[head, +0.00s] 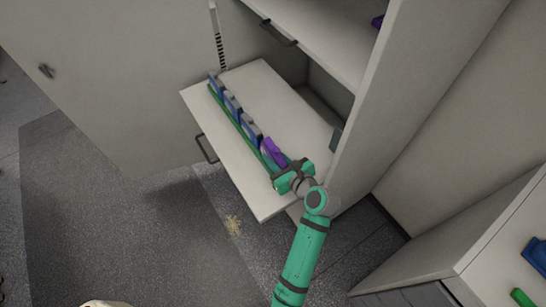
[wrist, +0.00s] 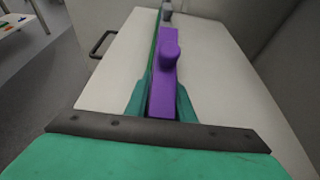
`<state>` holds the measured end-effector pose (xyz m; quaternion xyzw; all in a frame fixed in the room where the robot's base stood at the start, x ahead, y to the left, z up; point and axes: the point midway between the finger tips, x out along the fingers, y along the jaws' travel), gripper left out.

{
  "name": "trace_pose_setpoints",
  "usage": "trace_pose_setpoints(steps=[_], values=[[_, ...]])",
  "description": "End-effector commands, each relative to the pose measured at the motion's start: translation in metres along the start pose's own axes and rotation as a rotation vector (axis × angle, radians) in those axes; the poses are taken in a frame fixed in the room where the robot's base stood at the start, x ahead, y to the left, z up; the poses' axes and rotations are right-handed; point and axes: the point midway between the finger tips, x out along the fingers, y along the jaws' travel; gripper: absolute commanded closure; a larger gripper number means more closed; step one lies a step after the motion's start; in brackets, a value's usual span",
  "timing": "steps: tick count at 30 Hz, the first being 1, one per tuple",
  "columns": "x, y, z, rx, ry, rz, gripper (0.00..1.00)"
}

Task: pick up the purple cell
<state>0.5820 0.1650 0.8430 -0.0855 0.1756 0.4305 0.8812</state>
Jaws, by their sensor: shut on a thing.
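The purple cell (head: 273,152) is at the near end of a row on the pulled-out shelf (head: 285,105) of the cabinet. It also shows in the wrist view (wrist: 164,85) as a long purple block with a raised knob on top, lying between the two teal fingers. My gripper (head: 279,165) is shut on the purple cell, with a finger on each side of it (wrist: 163,105). The fingertips are partly hidden by the cell. I cannot tell whether the cell touches the shelf.
Several blue-grey cells (head: 232,103) stand in line beyond the purple one, along a green rail (head: 226,111). The cabinet's side wall (head: 385,90) rises close to the right of my arm. An upper shelf (head: 318,40) hangs above. The right part of the pulled-out shelf is bare.

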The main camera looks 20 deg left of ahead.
Motion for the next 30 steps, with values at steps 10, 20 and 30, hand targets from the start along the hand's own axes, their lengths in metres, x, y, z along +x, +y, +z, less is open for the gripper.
trace_pose_setpoints(steps=[10, 20, 30], values=[[-0.018, -0.001, 0.044, -0.007, -0.007, -0.002, 1.0], [-0.035, 0.001, 0.087, -0.005, -0.004, 0.001, 1.0], [-0.037, 0.002, 0.094, -0.003, -0.003, 0.002, 1.0]])
